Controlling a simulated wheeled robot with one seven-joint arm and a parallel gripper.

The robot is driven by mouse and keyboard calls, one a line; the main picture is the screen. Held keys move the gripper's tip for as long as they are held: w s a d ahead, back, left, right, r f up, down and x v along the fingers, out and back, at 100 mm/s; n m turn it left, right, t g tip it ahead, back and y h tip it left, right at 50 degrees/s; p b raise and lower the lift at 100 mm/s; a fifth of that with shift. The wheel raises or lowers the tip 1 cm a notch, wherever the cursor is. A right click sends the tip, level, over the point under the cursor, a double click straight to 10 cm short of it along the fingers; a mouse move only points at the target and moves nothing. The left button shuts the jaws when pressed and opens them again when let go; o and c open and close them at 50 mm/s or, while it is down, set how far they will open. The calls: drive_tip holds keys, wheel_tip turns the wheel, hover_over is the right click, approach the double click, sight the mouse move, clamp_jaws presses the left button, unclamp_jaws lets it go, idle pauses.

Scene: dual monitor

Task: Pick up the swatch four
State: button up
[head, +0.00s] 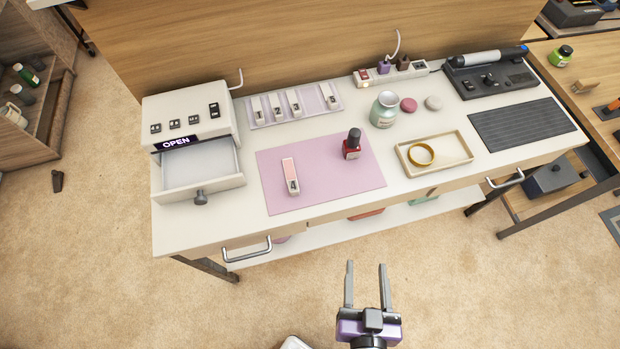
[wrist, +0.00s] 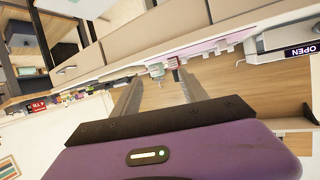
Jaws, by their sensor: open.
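Several small white swatches stand in a row on a pale lilac tray (head: 312,112) at the back of the desk, with a gap before the rightmost one (head: 328,96). Another swatch (head: 290,177), white with a pink end and a dark mark at its near end, lies on the pink mat (head: 330,190). My gripper (head: 366,268) is open and empty, in front of the desk's front edge and apart from every swatch. In the wrist view its fingers (wrist: 155,95) are spread.
Right are a jar (head: 385,110), a tray (head: 408,168) with a gold ring (head: 421,154), and a dark ribbed pad (head: 520,125). Left is a white unit with an open drawer (head: 198,172). A drawer handle (head: 247,250) juts from the front.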

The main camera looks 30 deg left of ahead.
sight(294, 187)
drive_tip(key=w+a+n+g+y, duration=0.1)
drive_tip(key=a, duration=0.5)
drive_tip(key=w+a+f+n+g+y, duration=0.1)
drive_tip(key=w+a, duration=0.1)
drive_tip(key=a, duration=0.5)
drive_tip(key=w+a+n+g+y, duration=0.1)
drive_tip(key=a+n, duration=0.1)
drive_tip(key=a, duration=0.4)
drive_tip(key=shift+w+a+f, duration=0.2)
drive_tip(key=shift+w+f, duration=0.15)
drive_tip(key=shift+w, duration=0.05)
drive_tip(key=shift+w+a+f, duration=0.1)
drive_tip(key=shift+w+a, duration=0.05)
drive_tip(key=shift+a, duration=0.25)
drive_tip(key=x, duration=0.7)
drive_tip(key=shift+a+r+p, duration=0.3)
drive_tip(key=shift+c, duration=0.2)
clamp_jaws()
